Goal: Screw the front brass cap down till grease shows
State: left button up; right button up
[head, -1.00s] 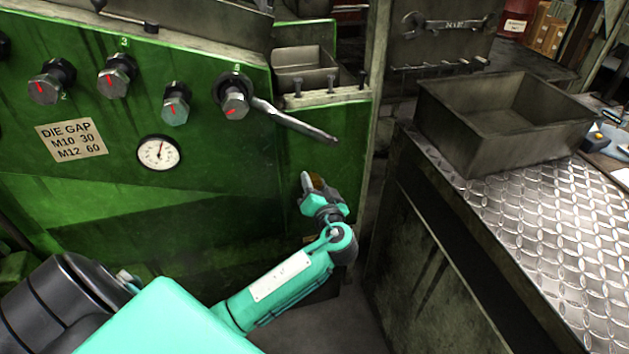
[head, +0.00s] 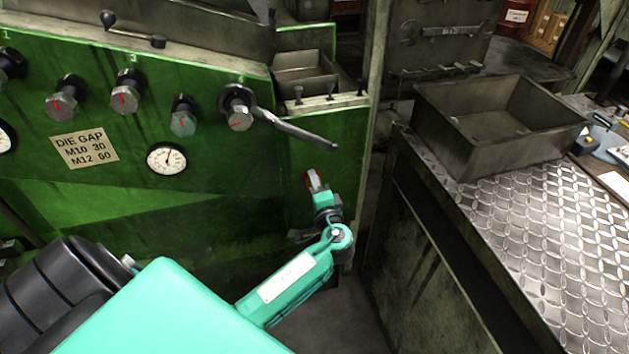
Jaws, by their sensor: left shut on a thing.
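My left gripper (head: 314,181) is at the green front panel, low at its right end, below the long wrench. Its fingers are shut on the front brass cap, which they and the wrist almost wholly hide. A small red patch shows at the left edge of the fingertips; I cannot tell whether it is grease or part of the machine. The wrist reaches up to the panel from below. My right gripper is not in view.
A wrench (head: 290,129) sits on the rightmost bolt head and juts out above my left gripper. A dial gauge (head: 166,159) and a DIE GAP plate (head: 85,147) are to the left. A metal bin (head: 498,145) stands on the tread-plate bench (head: 540,220) at right.

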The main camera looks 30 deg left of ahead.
pick_arm(q)
jog(key=shift+m, duration=0.5)
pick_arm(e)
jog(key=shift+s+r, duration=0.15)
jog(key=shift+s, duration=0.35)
pick_arm(q)
jog(key=o, duration=1)
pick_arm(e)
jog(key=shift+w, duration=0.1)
pick_arm(q)
jog(key=b+v, duration=0.2)
jog(key=v, duration=1.2)
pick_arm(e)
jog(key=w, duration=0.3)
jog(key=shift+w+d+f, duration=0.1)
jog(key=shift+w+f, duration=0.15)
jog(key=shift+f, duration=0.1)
